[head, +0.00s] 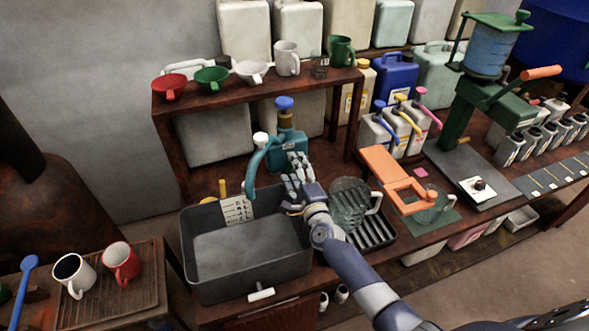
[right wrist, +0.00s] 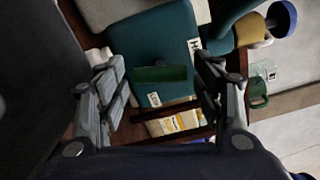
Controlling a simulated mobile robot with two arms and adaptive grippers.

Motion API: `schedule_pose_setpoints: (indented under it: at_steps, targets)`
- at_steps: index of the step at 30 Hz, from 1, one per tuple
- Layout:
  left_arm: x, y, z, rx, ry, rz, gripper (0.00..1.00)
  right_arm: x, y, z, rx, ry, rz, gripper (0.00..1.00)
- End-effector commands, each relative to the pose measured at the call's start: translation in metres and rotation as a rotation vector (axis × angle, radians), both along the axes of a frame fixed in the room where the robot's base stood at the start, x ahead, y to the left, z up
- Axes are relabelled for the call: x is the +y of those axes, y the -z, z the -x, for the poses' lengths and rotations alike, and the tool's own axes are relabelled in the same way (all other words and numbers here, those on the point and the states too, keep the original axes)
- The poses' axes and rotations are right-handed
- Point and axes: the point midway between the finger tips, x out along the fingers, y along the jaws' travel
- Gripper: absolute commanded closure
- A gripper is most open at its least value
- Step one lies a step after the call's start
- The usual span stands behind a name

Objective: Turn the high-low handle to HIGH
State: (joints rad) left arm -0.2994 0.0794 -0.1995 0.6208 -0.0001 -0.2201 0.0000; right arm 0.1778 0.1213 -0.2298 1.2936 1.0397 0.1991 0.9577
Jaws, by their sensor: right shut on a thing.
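The teal tap body (head: 289,147), with a blue knob (head: 284,103) and brass neck on top, stands behind the grey sink (head: 250,248). My right gripper (head: 297,181) reaches to the front of this body. In the right wrist view the green high-low handle (right wrist: 160,74) is a short bar on the teal face, between the two fingers of my right gripper (right wrist: 163,85). The gripper is shut on it. A white label starting with H (right wrist: 194,45) is beside the right finger, and a LOW label (right wrist: 154,99) is below the bar. My left gripper is not in view.
The teal spout (head: 257,168) curves over the sink at the left of my gripper. A glass jug (head: 348,203) stands on the drain rack at the right, close to my forearm. A shelf with funnels and mugs (head: 287,58) is behind. The sink's inside is clear.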

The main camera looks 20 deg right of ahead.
Motion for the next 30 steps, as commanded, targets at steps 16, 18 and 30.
schedule_pose_setpoints:
  at_steps: [16,18,30]
  targets:
    - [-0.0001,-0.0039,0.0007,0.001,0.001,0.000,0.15,0.0009,-0.0015,-0.0007,-0.012,0.000,0.257,0.63]
    - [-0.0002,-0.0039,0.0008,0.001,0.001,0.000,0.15,0.0008,-0.0013,-0.0007,-0.012,0.000,0.267,0.63]
    - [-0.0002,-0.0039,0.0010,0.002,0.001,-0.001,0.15,0.0013,-0.0012,-0.0007,-0.012,-0.001,0.275,0.63]
